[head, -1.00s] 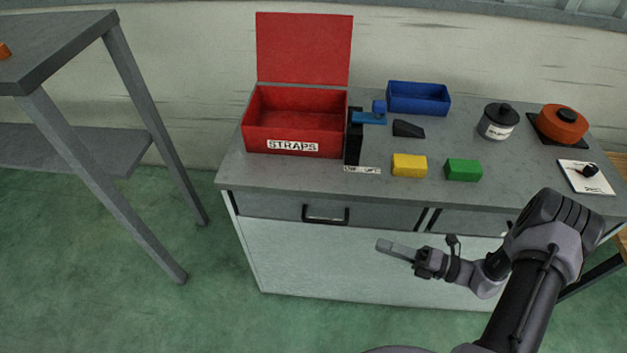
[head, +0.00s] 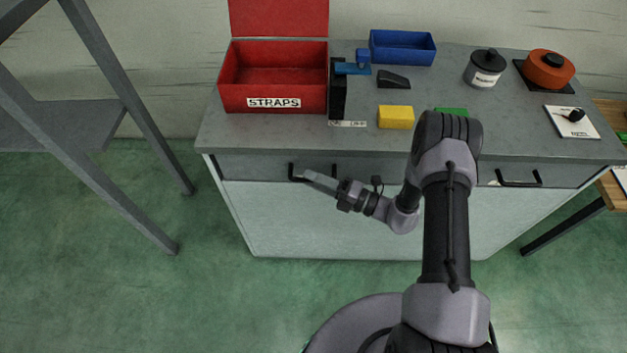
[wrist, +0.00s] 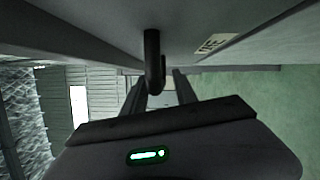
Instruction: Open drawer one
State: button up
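The workbench has a left drawer (head: 260,168) that looks shut, with a dark bar handle (head: 291,171). My gripper (head: 306,175) is at this handle in the head view, its fingers pointing left and covering part of the bar. In the wrist view the handle (wrist: 153,58) shows as a dark curved bar at the mouth of my gripper. The two fingers stand apart, with the handle end between or just in front of them; contact cannot be told. A partly readable label (wrist: 217,45) is on the surface beside the handle. A right drawer with its own handle (head: 518,180) also looks shut.
On the worktop stand a red STRAPS box (head: 272,103), a black stand with a blue top (head: 338,95), a yellow block (head: 396,117), a blue bin (head: 402,48) and an orange reel (head: 549,68). A grey table (head: 125,206) stands left. Green floor before the bench is clear.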

jog(key=shift+a, duration=0.1)
grip_shut()
dwell(1.4)
